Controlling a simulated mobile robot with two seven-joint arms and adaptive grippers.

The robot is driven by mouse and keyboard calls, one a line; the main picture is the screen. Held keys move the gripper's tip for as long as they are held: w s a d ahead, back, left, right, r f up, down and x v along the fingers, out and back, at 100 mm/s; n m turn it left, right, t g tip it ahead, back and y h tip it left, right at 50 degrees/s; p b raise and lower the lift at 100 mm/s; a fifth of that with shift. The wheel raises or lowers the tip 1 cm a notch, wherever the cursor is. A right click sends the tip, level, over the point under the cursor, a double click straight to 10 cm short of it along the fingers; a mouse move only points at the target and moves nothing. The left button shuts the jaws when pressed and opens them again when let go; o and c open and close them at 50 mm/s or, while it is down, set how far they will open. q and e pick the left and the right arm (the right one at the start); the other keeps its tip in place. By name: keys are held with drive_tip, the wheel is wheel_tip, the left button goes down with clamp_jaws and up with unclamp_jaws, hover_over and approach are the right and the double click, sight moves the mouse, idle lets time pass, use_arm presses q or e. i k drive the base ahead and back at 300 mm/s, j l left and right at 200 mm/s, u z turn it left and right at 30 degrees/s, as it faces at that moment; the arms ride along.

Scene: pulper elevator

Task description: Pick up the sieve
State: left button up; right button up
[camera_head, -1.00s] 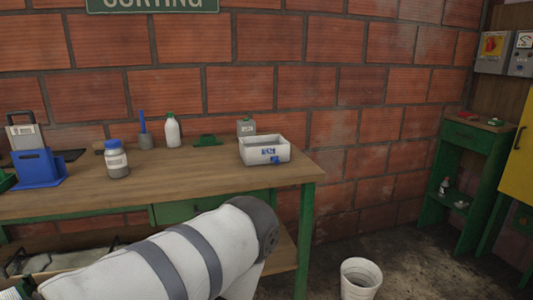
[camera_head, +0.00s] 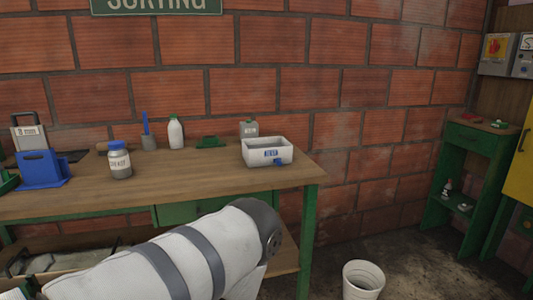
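A grey panel with a dark handle and a label that seems to read "8 mm" (camera_head: 29,137) stands upright at the left end of the workbench; it looks like the sieve. A blue holder (camera_head: 42,169) stands right in front of it and hides its lower part. I cannot tell whether the panel sits in the holder or behind it. A white arm of mine with grey bands crosses the lower left, in front of the bench. Neither of my grippers is in view.
On the wooden workbench (camera_head: 215,178) stand a labelled jar (camera_head: 120,161), a white bottle (camera_head: 175,132), a grey cup with a blue tool (camera_head: 149,142) and a white basin with a blue tap (camera_head: 268,152). A white bucket (camera_head: 362,281) stands on the floor to the right.

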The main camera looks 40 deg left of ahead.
sight(259, 152)
drive_tip(key=i+j+u, duration=0.15)
drive_tip(key=i+u, duration=0.65)
